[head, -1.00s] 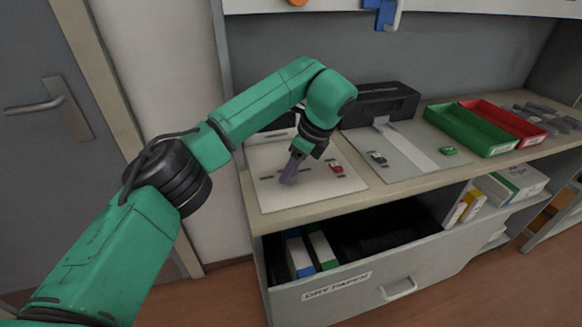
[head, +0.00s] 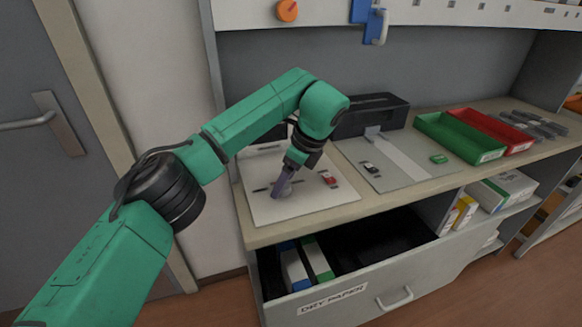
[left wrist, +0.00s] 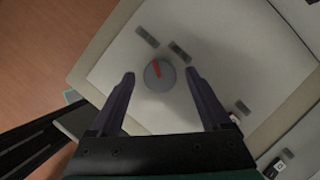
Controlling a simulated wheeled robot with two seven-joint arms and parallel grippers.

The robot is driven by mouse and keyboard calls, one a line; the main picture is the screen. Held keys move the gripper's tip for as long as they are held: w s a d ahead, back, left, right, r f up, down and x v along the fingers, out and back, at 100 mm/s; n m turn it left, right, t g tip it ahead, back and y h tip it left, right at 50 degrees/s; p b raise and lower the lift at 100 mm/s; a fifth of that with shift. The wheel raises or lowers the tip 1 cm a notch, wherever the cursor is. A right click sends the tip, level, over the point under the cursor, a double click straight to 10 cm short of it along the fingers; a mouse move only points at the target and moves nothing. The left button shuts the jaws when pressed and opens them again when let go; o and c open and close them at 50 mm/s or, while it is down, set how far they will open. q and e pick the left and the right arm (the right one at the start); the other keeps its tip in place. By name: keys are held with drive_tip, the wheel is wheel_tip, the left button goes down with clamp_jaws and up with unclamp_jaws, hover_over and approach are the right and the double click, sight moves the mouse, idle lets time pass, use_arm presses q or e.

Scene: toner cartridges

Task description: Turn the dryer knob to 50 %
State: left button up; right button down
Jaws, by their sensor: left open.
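A round grey knob (left wrist: 159,74) with a red pointer sits on a white panel (left wrist: 115,60). In the left wrist view the pointer aims up and slightly left, towards small dark label plates (left wrist: 180,50) whose text is unreadable. My left gripper (left wrist: 158,78) is open, pointing down at the panel, with one finger on each side of the knob and a gap to it on both sides. In the head view the left gripper (head: 281,192) is low over the white panel (head: 300,211) and hides the knob. My right gripper is not in view.
A red switch (head: 328,178) is right of the gripper on the panel. A grey panel (head: 398,176), a black device (head: 370,114), a green tray (head: 455,139) and a red tray (head: 495,128) stand farther right. An open drawer (head: 350,304) juts out below. An orange knob (head: 287,10) is above.

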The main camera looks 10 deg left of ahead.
use_arm(q)
drive_tip(key=p+v, duration=0.3)
drive_tip(key=v, duration=1.1)
